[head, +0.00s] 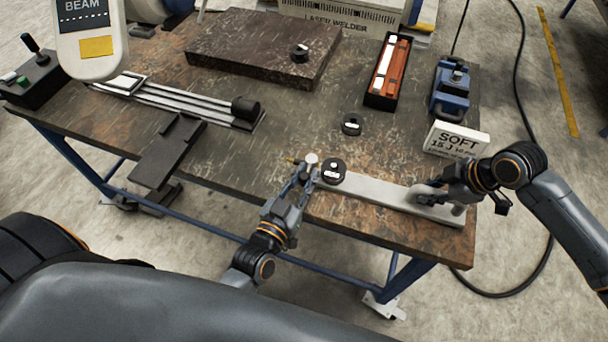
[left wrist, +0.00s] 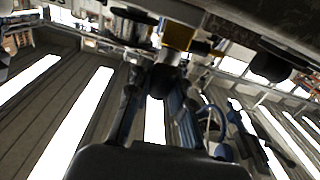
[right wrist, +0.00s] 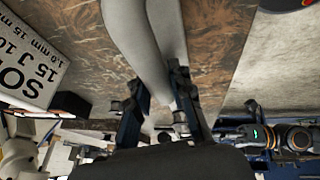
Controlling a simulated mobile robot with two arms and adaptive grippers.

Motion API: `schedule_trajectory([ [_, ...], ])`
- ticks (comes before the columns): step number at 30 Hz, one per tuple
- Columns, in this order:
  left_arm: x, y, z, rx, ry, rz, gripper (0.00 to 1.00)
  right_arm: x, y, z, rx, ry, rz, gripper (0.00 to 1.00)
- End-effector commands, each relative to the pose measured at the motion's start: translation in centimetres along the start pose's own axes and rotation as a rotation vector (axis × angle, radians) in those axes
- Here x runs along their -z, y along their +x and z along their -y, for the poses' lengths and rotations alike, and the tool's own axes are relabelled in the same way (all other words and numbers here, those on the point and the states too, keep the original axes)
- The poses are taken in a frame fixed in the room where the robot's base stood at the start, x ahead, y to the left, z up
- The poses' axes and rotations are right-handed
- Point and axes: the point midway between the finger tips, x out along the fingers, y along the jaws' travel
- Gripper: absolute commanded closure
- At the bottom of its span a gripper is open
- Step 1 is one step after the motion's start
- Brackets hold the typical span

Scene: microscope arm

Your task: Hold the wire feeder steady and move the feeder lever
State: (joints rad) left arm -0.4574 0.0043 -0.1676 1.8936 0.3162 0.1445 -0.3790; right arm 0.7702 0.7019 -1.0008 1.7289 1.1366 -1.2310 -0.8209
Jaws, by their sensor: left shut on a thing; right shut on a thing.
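The wire feeder (head: 378,192) is a long pale grey bar near the table's front right edge, with a black round knob (head: 333,170) and a small brass tip on its left end. My left gripper (head: 308,172) is shut on a small part at that end, beside a silver round top (head: 311,158). In the left wrist view a brass-coloured block (left wrist: 178,38) shows beyond the fingers. My right gripper (head: 432,194) is shut on a grey upright piece at the bar's right end; this smooth grey piece (right wrist: 135,40) runs between the fingers in the right wrist view. I cannot tell which held part is the lever.
A white card reading SOFT 15 J (head: 455,140) stands close behind my right gripper. A blue device (head: 450,90), a black tray of rods (head: 388,72), a loose black disc (head: 352,125) and a dark slab (head: 260,50) lie farther back. The table's middle is mostly clear.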

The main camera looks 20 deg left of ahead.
Motion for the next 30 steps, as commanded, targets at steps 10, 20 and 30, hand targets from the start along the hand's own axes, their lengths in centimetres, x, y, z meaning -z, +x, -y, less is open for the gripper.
schedule_trajectory([
  [10,0.1,0.0,-0.4,-0.007,-0.004,0.001,0.7,0.8,-0.1,0.0,-0.001,-0.01,-0.017,1.0],
  [20,0.0,0.0,-0.2,-0.003,-0.002,0.002,0.55,0.5,-0.2,-0.1,-0.004,-0.005,-0.011,1.0],
  [30,-0.2,-4.4,-0.1,-0.004,-0.002,0.008,0.55,0.4,-0.2,-0.2,-0.006,-0.003,-0.009,1.0],
])
